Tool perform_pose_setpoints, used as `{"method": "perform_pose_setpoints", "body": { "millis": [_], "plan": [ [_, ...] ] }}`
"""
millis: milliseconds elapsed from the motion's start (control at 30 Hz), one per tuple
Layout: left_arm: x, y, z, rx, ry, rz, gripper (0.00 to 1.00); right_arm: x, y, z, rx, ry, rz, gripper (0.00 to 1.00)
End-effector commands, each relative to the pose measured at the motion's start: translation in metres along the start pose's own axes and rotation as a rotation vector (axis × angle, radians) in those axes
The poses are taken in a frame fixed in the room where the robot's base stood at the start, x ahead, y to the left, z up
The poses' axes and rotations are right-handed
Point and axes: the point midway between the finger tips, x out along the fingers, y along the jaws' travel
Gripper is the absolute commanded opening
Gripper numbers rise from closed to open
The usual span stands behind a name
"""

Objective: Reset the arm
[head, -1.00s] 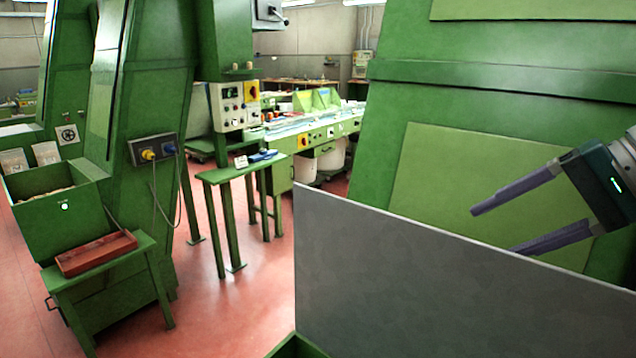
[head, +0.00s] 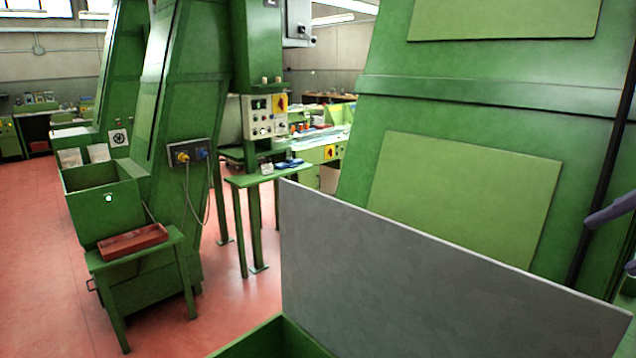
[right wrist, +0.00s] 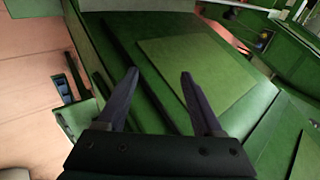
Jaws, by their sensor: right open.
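My right gripper shows only in part at the right edge of the head view, where its purple-grey finger (head: 612,208) reaches in. In the right wrist view my right gripper (right wrist: 160,88) has its two dark fingers spread apart with nothing between them. Green machine panels lie beyond the fingers. My left gripper is in neither view.
A grey sheet panel (head: 420,270) stands in front on a green bin (head: 265,340). A large green machine (head: 490,150) rises behind it. At left are a green hopper box (head: 105,212) and a small table with a red tray (head: 138,241). Red floor (head: 40,230) is open at far left.

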Motion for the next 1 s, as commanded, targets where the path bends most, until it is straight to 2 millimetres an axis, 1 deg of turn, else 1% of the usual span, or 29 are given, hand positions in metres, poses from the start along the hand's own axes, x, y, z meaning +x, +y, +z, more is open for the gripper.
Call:
{"method": "perform_pose_setpoints", "body": {
  "millis": [33, 100, 133, 200, 333, 500, 600, 733, 900, 967, 1000],
  "plan": [
    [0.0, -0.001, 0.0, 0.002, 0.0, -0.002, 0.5, -0.012, 0.005, -0.012, -0.011, 0.033, 0.026, 0.68],
    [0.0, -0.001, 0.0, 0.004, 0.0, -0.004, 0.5, -0.028, 0.011, -0.027, -0.026, 0.075, 0.06, 0.68],
    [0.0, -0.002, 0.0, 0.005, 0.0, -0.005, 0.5, -0.026, 0.018, -0.024, -0.056, 0.076, 0.09, 0.68],
    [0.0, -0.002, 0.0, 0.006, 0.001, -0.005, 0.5, -0.015, 0.04, -0.008, -0.182, 0.065, 0.191, 0.68],
    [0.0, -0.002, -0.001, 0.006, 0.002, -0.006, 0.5, -0.006, 0.076, 0.015, -0.43, 0.049, 0.371, 0.68],
    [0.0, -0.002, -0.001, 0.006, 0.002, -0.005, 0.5, -0.005, 0.12, 0.049, -0.807, 0.001, 0.595, 0.68],
    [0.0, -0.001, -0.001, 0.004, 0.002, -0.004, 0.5, -0.01, 0.138, 0.071, -1.046, -0.036, 0.705, 0.68],
    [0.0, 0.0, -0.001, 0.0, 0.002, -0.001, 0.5, -0.021, 0.151, 0.099, -1.334, -0.079, 0.809, 0.68],
    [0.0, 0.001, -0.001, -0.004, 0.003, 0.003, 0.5, -0.041, 0.151, 0.134, -1.653, -0.11, 0.885, 0.68],
    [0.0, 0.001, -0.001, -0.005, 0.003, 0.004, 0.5, -0.049, 0.149, 0.146, -1.75, -0.116, 0.902, 0.68],
    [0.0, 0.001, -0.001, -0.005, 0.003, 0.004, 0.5, -0.047, 0.149, 0.153, -1.739, -0.115, 0.886, 0.68]
  ]
}}
